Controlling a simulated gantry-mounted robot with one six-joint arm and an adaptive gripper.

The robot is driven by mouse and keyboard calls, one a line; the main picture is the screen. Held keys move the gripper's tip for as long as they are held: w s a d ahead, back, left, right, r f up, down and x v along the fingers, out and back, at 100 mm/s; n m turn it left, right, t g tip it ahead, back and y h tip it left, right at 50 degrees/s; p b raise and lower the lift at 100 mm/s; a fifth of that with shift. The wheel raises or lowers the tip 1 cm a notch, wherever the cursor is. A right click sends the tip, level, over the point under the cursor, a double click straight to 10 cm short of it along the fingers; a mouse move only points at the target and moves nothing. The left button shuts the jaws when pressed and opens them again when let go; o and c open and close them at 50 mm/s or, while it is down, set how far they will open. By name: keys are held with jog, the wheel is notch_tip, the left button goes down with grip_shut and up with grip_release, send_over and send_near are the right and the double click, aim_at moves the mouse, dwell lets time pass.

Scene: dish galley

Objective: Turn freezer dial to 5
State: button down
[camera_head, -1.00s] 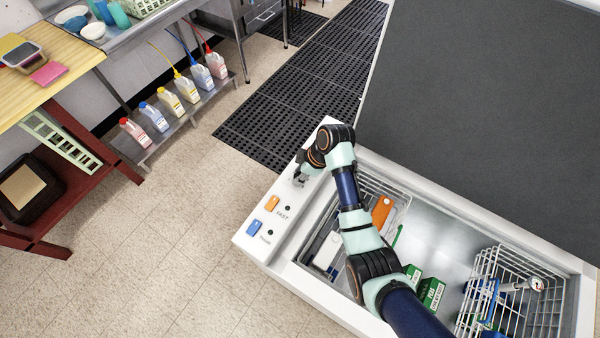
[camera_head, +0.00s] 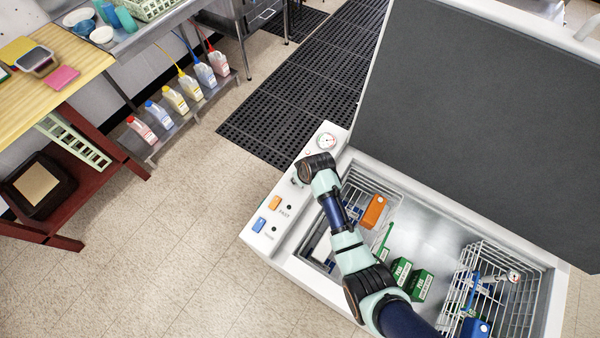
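The chest freezer (camera_head: 290,268) stands open, with a control strip along its left rim. On that strip, a round white gauge or dial face (camera_head: 327,141) with red marking shows at the far end; its numbers are too small to read. My gripper (camera_head: 297,181) is low over the strip, between this face and the orange switch, mostly covered by my dark wrist. Whether its fingers are open or shut, or touch a knob there, cannot be seen. No other dial is visible beside it.
An orange switch (camera_head: 275,202) labelled FAST and a blue switch (camera_head: 259,224) sit nearer on the strip. The raised lid (camera_head: 470,130) stands to the right. Wire baskets (camera_head: 540,300) and green boxes (camera_head: 421,285) are inside.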

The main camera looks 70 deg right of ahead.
jog(key=shift+w+m+g+h+p, duration=0.1)
jog(key=shift+m+g+h+p, duration=0.45)
jog(key=shift+m, duration=0.95)
jog(key=shift+y, duration=0.25)
jog(key=c, duration=0.8)
grip_release()
jog(key=v, duration=1.2)
jog(key=shift+a, duration=0.15)
